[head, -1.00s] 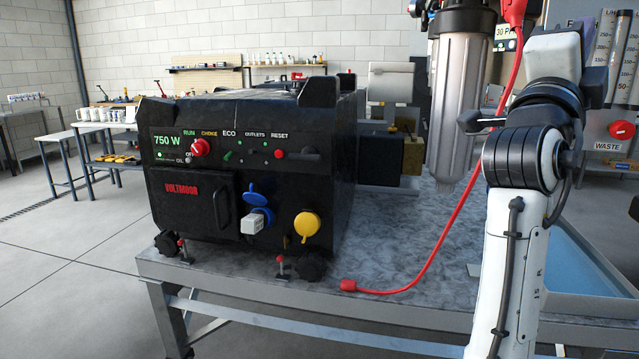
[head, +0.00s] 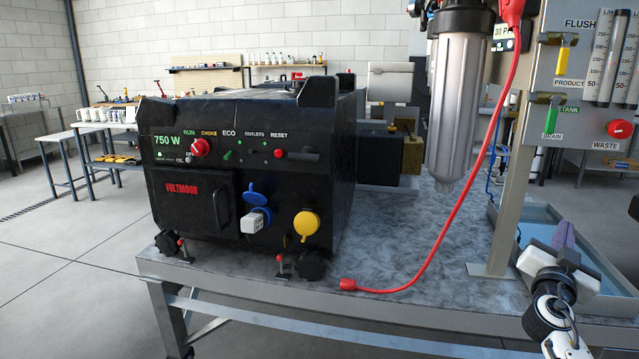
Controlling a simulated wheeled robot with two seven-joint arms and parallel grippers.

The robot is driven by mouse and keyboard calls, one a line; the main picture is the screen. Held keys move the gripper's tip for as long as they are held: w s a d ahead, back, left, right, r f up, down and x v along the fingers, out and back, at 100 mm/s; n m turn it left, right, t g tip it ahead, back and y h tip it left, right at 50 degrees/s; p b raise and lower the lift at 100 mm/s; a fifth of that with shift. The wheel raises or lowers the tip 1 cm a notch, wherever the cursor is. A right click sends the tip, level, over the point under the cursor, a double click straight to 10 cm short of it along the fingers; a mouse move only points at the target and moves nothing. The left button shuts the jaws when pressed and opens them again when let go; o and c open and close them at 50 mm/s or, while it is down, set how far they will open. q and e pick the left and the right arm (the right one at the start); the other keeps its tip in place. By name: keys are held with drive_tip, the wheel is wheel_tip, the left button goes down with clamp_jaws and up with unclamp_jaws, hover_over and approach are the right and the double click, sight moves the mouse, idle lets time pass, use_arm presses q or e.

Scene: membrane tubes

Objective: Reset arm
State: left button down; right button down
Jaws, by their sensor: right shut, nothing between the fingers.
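My right gripper (head: 560,240) is at the lower right of the head view, in front of the blue-floored tray (head: 602,300). Its fingers are shut with nothing visible between them, and it touches nothing that I can see. My left gripper is out of view. The black generator (head: 190,290) stands on the metal bench (head: 400,255), with its display reading 750 W. A plug (head: 254,223) sits in its blue-lidded outlet, and a yellow cap (head: 306,224) covers another.
A clear filter housing (head: 455,110) hangs above the bench. A red cord (head: 440,245) runs down to the bench top. A panel (head: 565,65) with valve handles and flow tubes stands at the right on a metal post (head: 510,200).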

drive_tip(key=w+a+f+n+y, duration=0.5)
drive_tip(key=a+f+n+y, duration=0.5)
drive_tip(key=a+n, duration=0.35)
drive_tip(key=s+a+f+g+y, duration=0.1)
drive_tip(key=s+a+f+y, duration=0.1)
drive_tip(key=s+a+f, duration=0.45)
drive_tip(key=s+a+f+g+y, duration=0.1)
drive_tip(key=s+a+f+g, duration=0.15)
drive_tip(key=s+f, duration=0.65)
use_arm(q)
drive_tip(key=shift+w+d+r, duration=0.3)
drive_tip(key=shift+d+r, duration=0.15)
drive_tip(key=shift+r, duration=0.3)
use_arm(e)
drive_tip(key=s+a+f+g+y, duration=0.1)
drive_tip(key=s+a+f, duration=0.3)
drive_tip(key=s, duration=0.5)
drive_tip(key=s+a+f+g+y, duration=0.1)
drive_tip(key=s+a+f, duration=0.3)
drive_tip(key=s, duration=0.5)
drive_tip(key=s+a+f+g, duration=0.1)
drive_tip(key=s+a+f, duration=0.3)
drive_tip(key=s+f, duration=0.3)
drive_tip(key=s, duration=0.3)
drive_tip(key=shift+g+y, duration=0.35)
drive_tip(key=shift+y, duration=0.05)
